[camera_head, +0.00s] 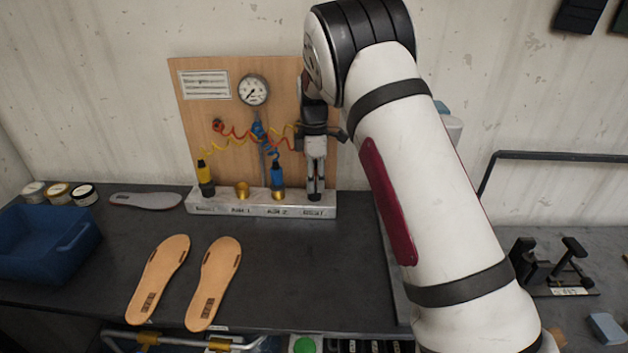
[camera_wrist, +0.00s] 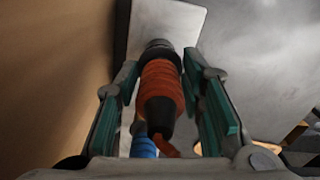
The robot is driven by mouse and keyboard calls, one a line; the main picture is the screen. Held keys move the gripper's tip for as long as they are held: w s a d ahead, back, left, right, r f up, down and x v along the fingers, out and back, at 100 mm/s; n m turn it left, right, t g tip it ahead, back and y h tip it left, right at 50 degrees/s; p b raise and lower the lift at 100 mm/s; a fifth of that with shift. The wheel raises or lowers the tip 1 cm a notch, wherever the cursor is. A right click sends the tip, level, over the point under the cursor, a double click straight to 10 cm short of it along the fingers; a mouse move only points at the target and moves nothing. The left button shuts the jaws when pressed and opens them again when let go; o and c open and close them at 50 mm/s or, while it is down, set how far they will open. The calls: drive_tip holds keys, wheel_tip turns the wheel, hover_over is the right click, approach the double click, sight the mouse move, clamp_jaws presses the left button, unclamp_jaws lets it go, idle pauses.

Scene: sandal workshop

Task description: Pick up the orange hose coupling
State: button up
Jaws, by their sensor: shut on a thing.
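The orange hose coupling (camera_wrist: 162,88) is between the teal-padded fingers of my gripper (camera_wrist: 161,76) in the wrist view. Its ribbed orange sleeve has a dark collar at the far end and a dark tapered near end, where an orange hose starts. The far end is close to a pale metal surface; I cannot tell whether it is seated there. In the head view my gripper (camera_head: 316,178) points down over the right end of the metal socket rail (camera_head: 225,208) and hides the coupling. The fingers are shut on it.
A blue coupling (camera_head: 277,177) stands in the rail just left of my gripper, then an empty brass socket (camera_head: 242,190) and a yellow coupling (camera_head: 204,176). A wooden board (camera_head: 190,120) with a gauge (camera_head: 253,90) and coiled hoses stands behind. Two insoles (camera_head: 215,280) lie in front.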

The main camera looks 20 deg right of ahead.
sight(315, 161)
drive_tip(key=shift+r, duration=0.5)
wheel_tip(315, 161, up, 2)
drive_tip(key=shift+s+d+r+b, duration=0.1)
drive_tip(key=shift+b, duration=0.2)
drive_tip(key=s+d+r, duration=0.1)
drive_tip(key=s+d, duration=0.3)
drive_tip(key=s, duration=1.1)
drive_tip(key=shift+s+r, duration=0.1)
drive_tip(key=shift+r, duration=0.05)
wheel_tip(315, 161, up, 8)
drive_tip(key=p, duration=0.4)
